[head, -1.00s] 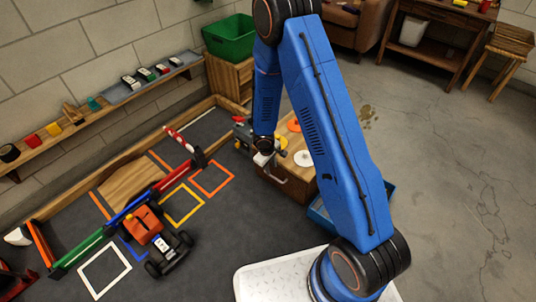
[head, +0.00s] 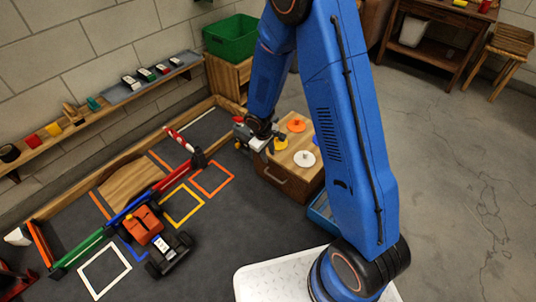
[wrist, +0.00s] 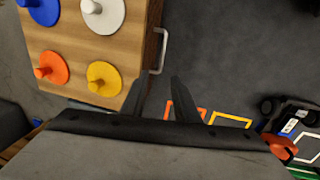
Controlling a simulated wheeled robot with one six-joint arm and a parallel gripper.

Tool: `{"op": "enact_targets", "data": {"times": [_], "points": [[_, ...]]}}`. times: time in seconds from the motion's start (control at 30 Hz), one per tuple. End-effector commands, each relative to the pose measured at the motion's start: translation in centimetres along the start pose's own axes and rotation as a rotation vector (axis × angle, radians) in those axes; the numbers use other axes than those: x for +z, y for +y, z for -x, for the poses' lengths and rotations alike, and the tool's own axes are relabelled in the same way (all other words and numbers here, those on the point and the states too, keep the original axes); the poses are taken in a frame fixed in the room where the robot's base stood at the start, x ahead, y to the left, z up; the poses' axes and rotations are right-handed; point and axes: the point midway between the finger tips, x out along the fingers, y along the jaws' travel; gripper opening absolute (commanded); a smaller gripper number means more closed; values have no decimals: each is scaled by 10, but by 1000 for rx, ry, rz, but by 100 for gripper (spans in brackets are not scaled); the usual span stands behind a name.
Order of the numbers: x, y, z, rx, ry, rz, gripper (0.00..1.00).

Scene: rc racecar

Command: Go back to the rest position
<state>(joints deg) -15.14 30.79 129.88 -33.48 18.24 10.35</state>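My gripper (head: 245,136) hangs beside the left end of the wooden box (head: 303,186) in the head view, partly hidden by my blue arm. In the wrist view my gripper (wrist: 160,85) shows two dark fingers apart with nothing between them. The fingers are over the dark floor mat, just past the box edge and its metal handle (wrist: 160,50).
The box top carries orange (wrist: 50,68), yellow (wrist: 104,78), white (wrist: 103,12) and blue (wrist: 38,8) knobbed discs. An orange racecar (head: 152,232) stands on the mat near colored square outlines. A green bin (head: 231,38) is behind.

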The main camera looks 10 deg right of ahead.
Motion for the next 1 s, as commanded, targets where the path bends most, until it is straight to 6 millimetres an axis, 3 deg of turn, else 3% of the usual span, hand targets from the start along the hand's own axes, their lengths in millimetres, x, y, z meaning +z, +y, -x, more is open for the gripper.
{"op": "enact_targets", "data": {"times": [0.63,0.77,1.0], "points": [[1,3,7,3,4,-8,28],[6,13,31,15,15,-38,28],[30,36,97,41,42,-127,28]]}}
